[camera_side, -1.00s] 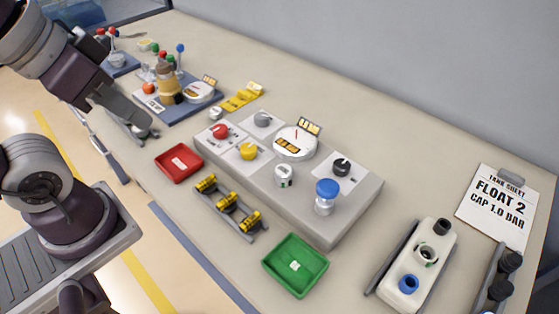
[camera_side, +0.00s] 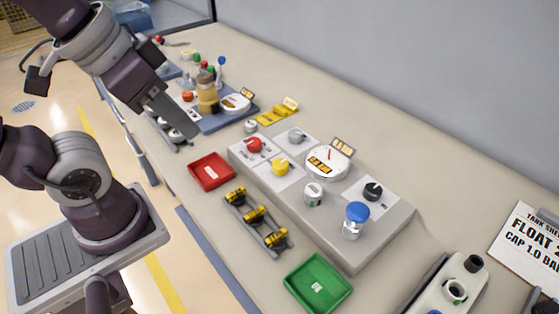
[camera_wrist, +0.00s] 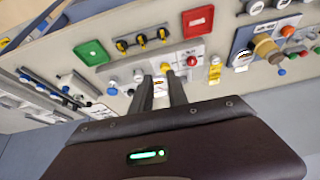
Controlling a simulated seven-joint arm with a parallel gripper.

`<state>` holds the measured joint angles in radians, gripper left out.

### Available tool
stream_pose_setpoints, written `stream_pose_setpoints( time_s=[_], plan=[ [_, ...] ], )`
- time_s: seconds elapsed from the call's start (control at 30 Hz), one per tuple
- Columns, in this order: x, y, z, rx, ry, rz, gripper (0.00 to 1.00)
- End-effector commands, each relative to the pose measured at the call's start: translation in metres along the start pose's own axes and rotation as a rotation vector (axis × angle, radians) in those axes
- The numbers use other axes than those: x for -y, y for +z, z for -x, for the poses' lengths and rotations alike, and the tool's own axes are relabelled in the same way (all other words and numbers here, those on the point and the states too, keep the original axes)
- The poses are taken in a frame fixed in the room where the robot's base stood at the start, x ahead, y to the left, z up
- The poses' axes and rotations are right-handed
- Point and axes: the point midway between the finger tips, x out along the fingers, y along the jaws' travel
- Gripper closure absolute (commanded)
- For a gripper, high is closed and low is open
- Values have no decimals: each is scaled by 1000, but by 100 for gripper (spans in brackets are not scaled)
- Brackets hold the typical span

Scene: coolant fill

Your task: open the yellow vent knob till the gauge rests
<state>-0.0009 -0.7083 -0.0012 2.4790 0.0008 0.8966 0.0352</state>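The yellow vent knob (camera_side: 280,167) sits on a white plate on the grey panel (camera_side: 375,232). The round white gauge (camera_side: 327,162) is to its right, with a small red needle; its exact reading is too small to tell. My gripper (camera_side: 190,131) hangs in the air to the left of the panel, well apart from the knob. In the wrist view my gripper (camera_wrist: 160,77) shows two dark fingers with a gap between them, open and empty. The yellow knob (camera_wrist: 165,67) shows beyond the fingertips. The gauge is largely hidden by the fingers there.
A red knob (camera_side: 255,145), grey knob (camera_side: 296,136), black knob (camera_side: 373,191) and blue-capped part (camera_side: 356,216) stand on the panel. A red tray (camera_side: 211,171), yellow-black parts (camera_side: 255,214) and a green tray (camera_side: 318,283) lie in front.

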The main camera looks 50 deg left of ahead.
Motion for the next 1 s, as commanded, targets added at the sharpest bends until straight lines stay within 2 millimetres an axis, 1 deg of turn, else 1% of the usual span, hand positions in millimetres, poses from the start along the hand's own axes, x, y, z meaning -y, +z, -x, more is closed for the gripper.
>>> stream_pose_setpoints(
  time_s=[0.03,0.07,0.1,0.17,0.2,0.27,0.3,0.4,0.5,0.63,0.9,1.0],
  plan=[
    [1,-11,-5,35,0,-47,69],
    [1,-20,-11,63,2,-93,63],
    [2,-35,-21,106,7,-169,55],
    [3,-59,-43,176,26,-301,44],
    [4,-73,-61,221,44,-391,44],
    [4,-90,-92,282,78,-517,44],
    [5,-99,-112,318,104,-594,44],
    [5,-110,-159,384,166,-749,44],
    [5,-112,-189,420,210,-841,44],
    [5,-109,-207,435,231,-883,44],
    [4,-85,-251,438,232,-880,44],
    [4,-81,-260,435,230,-880,44]
  ],
)
